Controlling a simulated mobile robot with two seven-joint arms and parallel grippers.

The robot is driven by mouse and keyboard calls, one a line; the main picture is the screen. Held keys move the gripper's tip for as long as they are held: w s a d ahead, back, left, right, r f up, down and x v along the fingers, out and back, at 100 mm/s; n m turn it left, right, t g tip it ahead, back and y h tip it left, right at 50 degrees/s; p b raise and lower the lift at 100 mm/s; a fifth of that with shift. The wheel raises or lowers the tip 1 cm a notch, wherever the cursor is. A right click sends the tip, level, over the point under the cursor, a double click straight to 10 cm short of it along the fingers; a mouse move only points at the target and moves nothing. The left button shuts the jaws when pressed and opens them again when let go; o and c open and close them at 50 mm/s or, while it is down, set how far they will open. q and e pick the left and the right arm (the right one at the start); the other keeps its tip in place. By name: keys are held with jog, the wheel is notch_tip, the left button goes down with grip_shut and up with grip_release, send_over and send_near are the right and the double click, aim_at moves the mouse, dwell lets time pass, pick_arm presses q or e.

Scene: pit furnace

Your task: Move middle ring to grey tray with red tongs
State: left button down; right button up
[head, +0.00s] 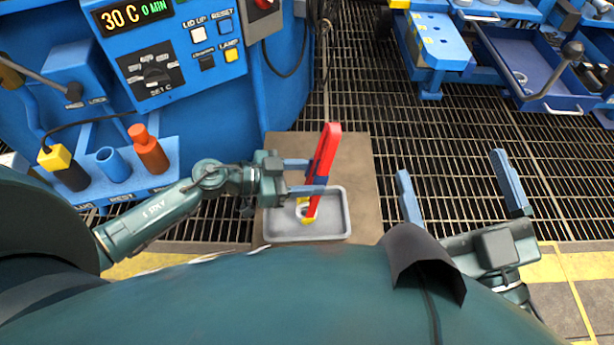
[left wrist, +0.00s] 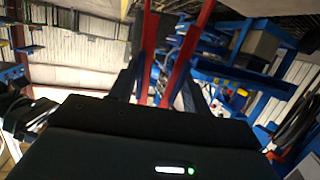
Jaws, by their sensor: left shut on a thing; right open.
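The red tongs (head: 326,155) stand nearly upright, slightly tilted, over the grey tray (head: 341,222). My left gripper (head: 316,179) is shut on the tongs around their middle. Their yellow tips point down into the tray. A pale ring (head: 301,211) shows at the tips, low in the tray; I cannot tell whether the tips still grip it or whether it rests on the tray floor. In the left wrist view the two red arms of the tongs (left wrist: 181,62) run between my fingers. My right gripper (head: 454,172) is open and empty, to the right of the tray.
The tray lies on a brown board (head: 362,190) on the dark floor grating. The blue furnace cabinet (head: 160,60) with its control panel stands at the left. A blue shelf (head: 125,180) holds an orange cylinder (head: 149,152). A blue open drawer (head: 530,75) stands at the upper right.

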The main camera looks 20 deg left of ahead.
jog(key=shift+r, duration=0.15)
pick_arm(q)
jog(key=c, duration=1.2)
grip_release()
jog(key=shift+o, duration=0.2)
jog(key=shift+r+p, duration=0.5)
jog(key=shift+p, duration=0.15)
notch_tip(320, 180, up, 9)
jog(key=p, duration=1.2)
pick_arm(e)
jog(key=d+g+h, duration=0.1)
jog(key=d+f+m+g+h, duration=0.1)
jog(key=h, duration=0.1)
jog(key=s+f+g+h, duration=0.1)
jog(key=g, duration=0.1)
jog(key=shift+d+m+h, duration=0.4)
jog(key=shift+r, duration=0.1)
